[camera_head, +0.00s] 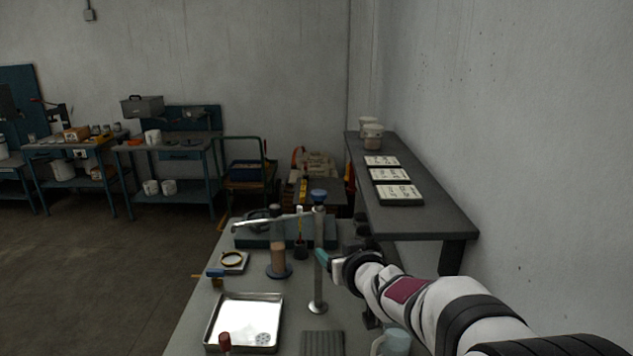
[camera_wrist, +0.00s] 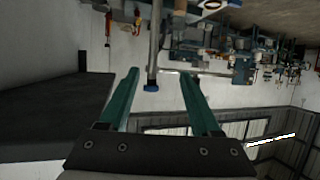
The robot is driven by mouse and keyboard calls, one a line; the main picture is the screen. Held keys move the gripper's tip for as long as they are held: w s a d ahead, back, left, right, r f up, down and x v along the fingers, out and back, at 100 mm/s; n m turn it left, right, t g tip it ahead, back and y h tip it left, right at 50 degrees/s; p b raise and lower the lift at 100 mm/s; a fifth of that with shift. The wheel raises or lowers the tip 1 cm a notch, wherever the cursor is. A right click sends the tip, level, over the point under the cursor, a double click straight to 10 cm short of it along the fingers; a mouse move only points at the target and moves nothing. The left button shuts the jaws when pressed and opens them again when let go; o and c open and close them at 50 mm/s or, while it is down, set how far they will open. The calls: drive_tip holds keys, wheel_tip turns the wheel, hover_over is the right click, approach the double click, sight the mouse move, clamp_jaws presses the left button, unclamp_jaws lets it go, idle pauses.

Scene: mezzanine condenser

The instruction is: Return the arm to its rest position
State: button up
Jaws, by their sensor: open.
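My arm reaches in from the lower right in the head view, with its white links over the right side of the bench. My gripper (camera_head: 322,259) has teal fingers and is beside the upright metal post (camera_head: 318,285) of a stand with a blue top. In the wrist view, which appears upside down, the fingers of my gripper (camera_wrist: 160,73) are spread apart. The post (camera_wrist: 154,45) and its blue end show in line with the gap between them. I see nothing held. I cannot tell how far the post is from the fingertips.
The bench (camera_head: 195,320) holds a metal tray (camera_head: 209,333), a wooden cylinder on a blue base (camera_head: 278,257) and a ring on a pale block (camera_head: 233,262). A dark wall shelf (camera_head: 430,220) with cards and jars stands to the right. Open floor lies left.

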drive_tip(key=s+d+f+m+g+h, duration=0.2)
drive_tip(key=s+d+m+g+h, duration=0.15)
drive_tip(key=s, duration=0.45)
drive_tip(key=s+d+f+m+g+h, duration=0.2)
drive_tip(key=s+d, duration=0.3)
drive_tip(key=s, duration=0.3)
drive_tip(key=s+a+f+m+g+y, duration=0.1)
drive_tip(key=s+a+g, duration=0.1)
drive_tip(key=s, duration=0.7)
drive_tip(key=s+a+f+m+g+y, duration=0.1)
drive_tip(key=s+f+g, duration=0.1)
drive_tip(key=s, duration=0.7)
drive_tip(key=s+a+f+m+g+y, duration=0.1)
drive_tip(key=s+a+g, duration=0.1)
drive_tip(key=s, duration=0.7)
drive_tip(key=shift+a+f+g, duration=0.3)
drive_tip(key=shift+f+g, duration=0.1)
drive_tip(key=shift+g, duration=0.45)
